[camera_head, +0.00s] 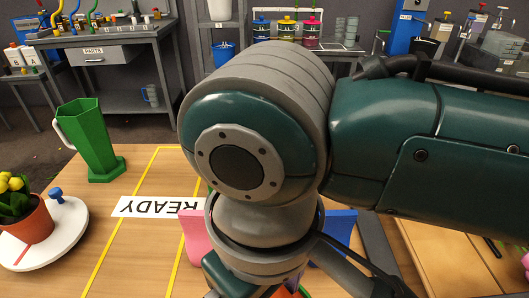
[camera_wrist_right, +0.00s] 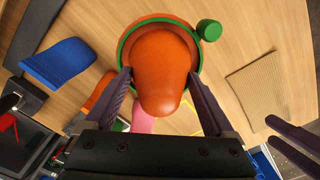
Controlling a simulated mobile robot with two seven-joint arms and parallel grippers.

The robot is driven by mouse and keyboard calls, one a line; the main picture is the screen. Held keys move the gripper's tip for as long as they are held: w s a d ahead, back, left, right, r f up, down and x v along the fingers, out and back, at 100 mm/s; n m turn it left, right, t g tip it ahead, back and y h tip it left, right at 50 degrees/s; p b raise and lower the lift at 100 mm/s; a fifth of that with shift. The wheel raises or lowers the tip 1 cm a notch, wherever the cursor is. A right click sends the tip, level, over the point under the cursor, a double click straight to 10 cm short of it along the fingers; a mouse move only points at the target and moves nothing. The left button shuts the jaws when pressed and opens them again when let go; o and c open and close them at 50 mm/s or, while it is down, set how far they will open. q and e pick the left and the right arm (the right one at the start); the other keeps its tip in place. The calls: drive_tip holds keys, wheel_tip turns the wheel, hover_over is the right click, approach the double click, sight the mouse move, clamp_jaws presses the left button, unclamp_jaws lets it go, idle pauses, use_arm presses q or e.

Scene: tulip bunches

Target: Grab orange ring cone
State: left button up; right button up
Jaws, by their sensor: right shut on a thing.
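The orange cone (camera_wrist_right: 160,62) stands upright in the middle of the right wrist view, wide below and rounded at the top. A green rim (camera_wrist_right: 197,75) rings its base. My right gripper (camera_wrist_right: 160,76) is shut on the cone, one finger on each side. What look like my left gripper's two fingers (camera_wrist_right: 270,131) show at the right of the wrist view, apart and empty.
A pink piece (camera_wrist_right: 143,120) and a blue piece (camera_wrist_right: 58,63) are near the cone. A ribbed tan mat (camera_wrist_right: 257,82) lies on the wooden table. A green pitcher (camera_head: 92,140), a READY label (camera_head: 160,207) and a potted plant on a white disc (camera_head: 72,235) are at the left.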

drive_tip(key=c, duration=0.6)
drive_tip(key=shift+r, duration=0.1)
